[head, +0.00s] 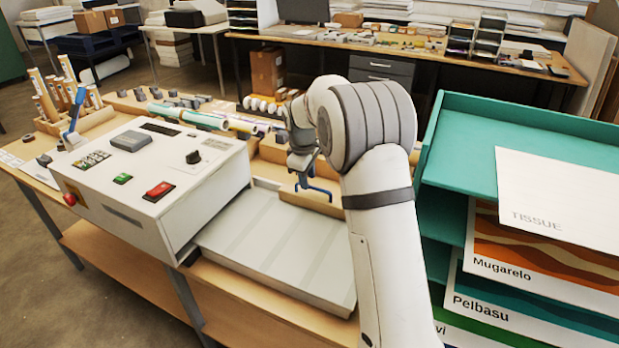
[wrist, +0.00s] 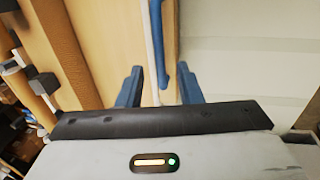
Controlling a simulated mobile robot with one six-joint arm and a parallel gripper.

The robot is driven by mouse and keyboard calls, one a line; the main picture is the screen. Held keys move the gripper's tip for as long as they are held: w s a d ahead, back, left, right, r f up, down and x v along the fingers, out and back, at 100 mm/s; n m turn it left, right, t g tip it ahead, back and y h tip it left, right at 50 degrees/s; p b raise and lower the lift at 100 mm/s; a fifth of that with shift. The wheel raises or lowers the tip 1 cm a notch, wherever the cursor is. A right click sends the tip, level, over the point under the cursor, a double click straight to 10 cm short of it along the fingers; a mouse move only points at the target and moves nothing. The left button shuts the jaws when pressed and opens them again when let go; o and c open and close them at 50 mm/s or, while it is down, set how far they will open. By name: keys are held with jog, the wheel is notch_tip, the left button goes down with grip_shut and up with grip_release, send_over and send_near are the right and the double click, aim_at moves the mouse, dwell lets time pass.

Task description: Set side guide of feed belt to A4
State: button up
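The feed belt (head: 270,240) is the pale grey flat bed right of the white laminator (head: 150,180). My gripper (head: 313,190) hangs low over its far right part, partly behind my arm. In the wrist view, my two blue fingers (wrist: 158,90) are spread apart. A thin white bar with a blue end piece (wrist: 160,75), which looks like the side guide, runs between them; I see no clear grip on it. The pale belt surface also shows at the right in the wrist view (wrist: 245,60). The A4 mark cannot be made out.
A teal shelf rack (head: 470,140) with labelled sheets stands close on the right. Colourful rolls (head: 205,118) lie behind the laminator. The near part of the belt is clear.

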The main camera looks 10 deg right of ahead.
jog(key=shift+d+f, duration=0.2)
jog(key=shift+f, duration=0.7)
jog(key=shift+w, duration=0.1)
jog(key=shift+c, duration=0.4)
grip_shut()
